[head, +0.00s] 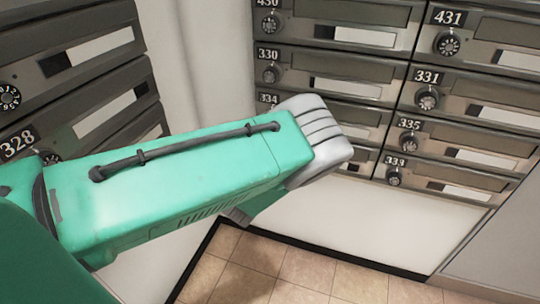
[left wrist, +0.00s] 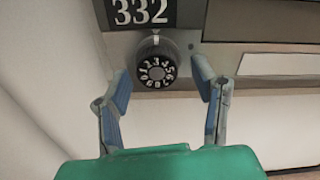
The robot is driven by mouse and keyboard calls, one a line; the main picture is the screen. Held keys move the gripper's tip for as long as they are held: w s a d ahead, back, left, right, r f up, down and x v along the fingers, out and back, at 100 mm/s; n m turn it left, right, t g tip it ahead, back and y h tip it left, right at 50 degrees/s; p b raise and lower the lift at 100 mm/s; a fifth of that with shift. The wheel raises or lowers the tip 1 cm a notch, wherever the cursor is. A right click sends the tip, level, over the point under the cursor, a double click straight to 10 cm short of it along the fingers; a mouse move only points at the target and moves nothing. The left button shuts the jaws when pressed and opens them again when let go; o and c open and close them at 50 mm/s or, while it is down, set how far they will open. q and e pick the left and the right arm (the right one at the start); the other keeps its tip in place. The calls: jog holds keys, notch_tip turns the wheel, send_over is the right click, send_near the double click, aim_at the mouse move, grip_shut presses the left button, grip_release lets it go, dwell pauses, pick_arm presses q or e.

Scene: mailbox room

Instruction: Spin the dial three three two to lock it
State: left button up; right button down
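The black 332 dial (left wrist: 156,70) shows in the left wrist view, right under the 332 number plate (left wrist: 141,12). White digits ring its face, and a light mark sits above it; which digit lines up is too small to tell surely. My left gripper (left wrist: 161,76) is open, with one finger on each side of the dial and a visible gap on both sides. In the head view my green left arm reaches in from the left; its fingers and the 332 dial are hidden. My right gripper is in neither view.
Mailbox rows with dials numbered 331 (head: 428,98), 335 (head: 409,143) and 333 (head: 394,175) stand at the right. Another cabinet with box 328 (head: 18,143) is at the left, near my arm. Tiled floor (head: 290,270) lies below.

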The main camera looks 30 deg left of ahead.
pick_arm(q)
jog(key=shift+r, duration=0.15)
jog(key=v, duration=1.2)
